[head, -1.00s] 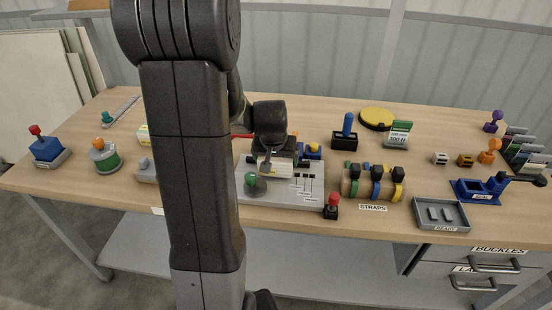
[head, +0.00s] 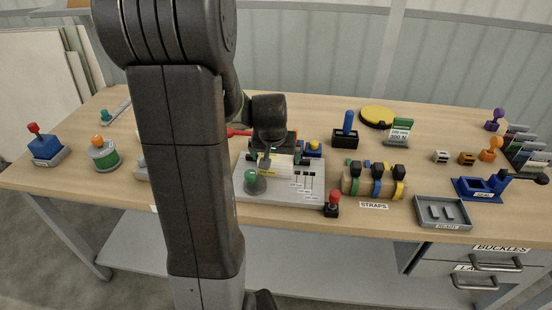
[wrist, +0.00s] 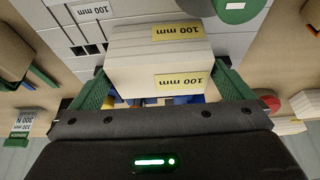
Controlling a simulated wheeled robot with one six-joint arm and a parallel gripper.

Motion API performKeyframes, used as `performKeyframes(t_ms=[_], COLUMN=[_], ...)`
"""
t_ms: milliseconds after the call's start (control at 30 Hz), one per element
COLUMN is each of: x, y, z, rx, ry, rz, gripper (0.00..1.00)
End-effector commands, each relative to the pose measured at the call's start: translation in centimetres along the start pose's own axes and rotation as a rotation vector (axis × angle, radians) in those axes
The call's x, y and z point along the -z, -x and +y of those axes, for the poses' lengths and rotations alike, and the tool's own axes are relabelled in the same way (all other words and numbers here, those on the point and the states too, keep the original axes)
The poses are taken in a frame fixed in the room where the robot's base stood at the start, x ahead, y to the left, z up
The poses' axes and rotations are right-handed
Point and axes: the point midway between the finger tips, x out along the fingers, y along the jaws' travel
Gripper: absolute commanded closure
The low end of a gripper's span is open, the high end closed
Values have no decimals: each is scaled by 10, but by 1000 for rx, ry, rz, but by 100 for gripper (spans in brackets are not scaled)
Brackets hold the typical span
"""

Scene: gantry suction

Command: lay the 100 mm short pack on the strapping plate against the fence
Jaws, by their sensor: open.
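The 100 mm short pack (wrist: 160,62) is a cream, layered block with yellow labels in the wrist view. It lies on the grey strapping plate (wrist: 125,15), between my gripper's green fingers (wrist: 162,82). My gripper is open, with a narrow gap at each side of the pack. In the head view the pack (head: 284,167) shows partly below my dark wrist, on the plate (head: 305,196), behind the green knob (head: 256,181). My wrist hides part of the plate's back, so I cannot tell whether the pack touches the fence.
A red-topped button (head: 333,203) stands at the plate's front right corner. The strap holder (head: 375,184) stands right of the plate, with a grey tray (head: 442,212) farther right. A round green-and-grey part (head: 103,155) stands left of my arm.

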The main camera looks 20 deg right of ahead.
Motion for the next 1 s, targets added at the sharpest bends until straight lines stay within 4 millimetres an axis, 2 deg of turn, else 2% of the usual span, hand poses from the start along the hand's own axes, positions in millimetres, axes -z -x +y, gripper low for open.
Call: performKeyframes(t_ms=[300, 500, 700, 1000], x=[1, 1, 0, 0], y=[64, 97, 113, 115], z=[0, 0, 0, 0], rx=[1, 1, 1, 0], ry=[0, 0, 0, 0], rz=[7, 5, 2, 1], gripper=[0, 0, 0, 0])
